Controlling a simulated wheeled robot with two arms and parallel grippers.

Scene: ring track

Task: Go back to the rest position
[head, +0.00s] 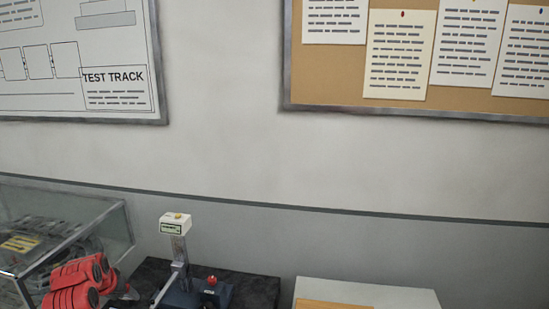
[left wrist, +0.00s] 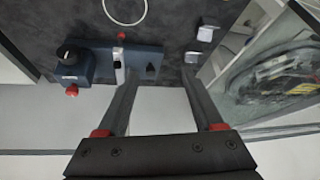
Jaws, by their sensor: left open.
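My left gripper (left wrist: 162,80) is open in the left wrist view, with its two dark fingers apart and nothing between them. In the head view my red left arm (head: 78,283) shows at the lower left, in front of the glass case. The dark gripper end there is small and partly cut off by the lower edge. In the left wrist view the fingers point toward a blue device (left wrist: 95,47) on a dark surface; I cannot tell the exact gap. My right gripper is in neither view.
A post with a white box (head: 174,226) and a red button (head: 211,281) stand on the dark table (head: 262,290). A glass case (head: 110,222) is at left, a pale surface (head: 400,295) at right. A white ring (left wrist: 143,14) shows in the wrist view.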

